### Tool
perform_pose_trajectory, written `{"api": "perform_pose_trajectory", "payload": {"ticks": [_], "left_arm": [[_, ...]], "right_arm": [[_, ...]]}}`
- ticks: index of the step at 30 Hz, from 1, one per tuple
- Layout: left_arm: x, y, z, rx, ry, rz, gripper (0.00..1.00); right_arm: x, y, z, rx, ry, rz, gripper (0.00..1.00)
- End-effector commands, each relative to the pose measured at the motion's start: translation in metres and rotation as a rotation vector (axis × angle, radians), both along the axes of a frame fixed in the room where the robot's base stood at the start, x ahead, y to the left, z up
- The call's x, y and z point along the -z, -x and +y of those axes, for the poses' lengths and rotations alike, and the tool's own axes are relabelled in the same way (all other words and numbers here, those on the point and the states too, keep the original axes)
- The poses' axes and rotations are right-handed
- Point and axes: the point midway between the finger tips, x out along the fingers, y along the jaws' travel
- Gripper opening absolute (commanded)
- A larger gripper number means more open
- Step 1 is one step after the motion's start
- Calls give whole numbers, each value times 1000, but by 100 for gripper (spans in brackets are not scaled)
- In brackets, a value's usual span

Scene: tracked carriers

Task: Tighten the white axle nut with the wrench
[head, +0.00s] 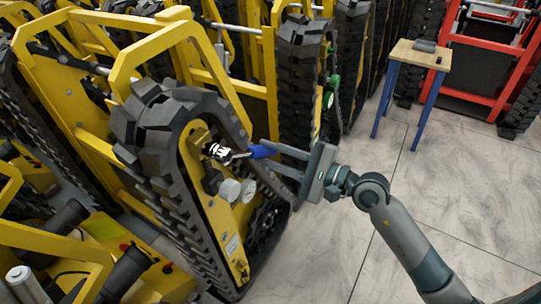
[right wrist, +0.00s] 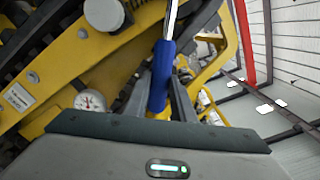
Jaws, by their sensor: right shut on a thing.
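My right gripper (head: 272,152) is shut on the blue handle (head: 261,151) of the wrench, reaching in from the right. The wrench's silver head (head: 220,152) is at the upper part of the yellow track frame, at or very near the axle nut. The nut is hard to tell from the bright wrench head, so I cannot tell whether the jaw is seated around it. In the right wrist view the blue handle (right wrist: 161,76) runs up from between my fingers to a silver shank (right wrist: 171,20); the wrench head is out of that frame. My left gripper is not in view.
The yellow carrier's black rubber track (head: 165,128) surrounds the frame. Two round white-faced parts (head: 230,190) sit just below the wrench head. More tracked carriers stand behind. A small wooden-topped table (head: 418,57) with blue legs stands back right. The floor (head: 450,160) at right is clear.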

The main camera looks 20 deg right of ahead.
Motion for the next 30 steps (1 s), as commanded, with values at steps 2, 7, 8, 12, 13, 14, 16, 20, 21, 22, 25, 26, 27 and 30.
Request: {"api": "perform_pose_trajectory", "payload": {"ticks": [2,7,8,12,13,14,16,20,21,22,25,26,27,30], "left_arm": [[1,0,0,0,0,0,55],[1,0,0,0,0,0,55],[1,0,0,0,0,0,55],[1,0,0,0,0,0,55],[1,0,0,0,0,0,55],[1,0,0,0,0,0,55],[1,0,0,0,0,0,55],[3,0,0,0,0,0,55],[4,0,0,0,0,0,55],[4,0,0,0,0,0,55],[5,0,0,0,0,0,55],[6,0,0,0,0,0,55],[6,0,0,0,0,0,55],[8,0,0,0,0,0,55]], "right_arm": [[-2,0,-1,0,8,-8,0],[-3,-1,-1,0,13,-13,0],[-3,-1,-1,0,13,-13,0],[-3,-1,-1,0,13,-13,0],[-3,-1,-1,0,13,-13,0],[-3,-1,-1,0,13,-13,0],[-3,0,-2,1,12,-13,0],[-3,3,-4,1,13,-13,0],[-3,4,-5,1,13,-13,0],[-2,5,-6,1,13,-13,0],[-2,8,-8,1,14,-13,0],[-2,9,-9,1,13,-12,0],[-2,11,-10,1,13,-12,0],[-3,14,-12,1,13,-14,0]]}}
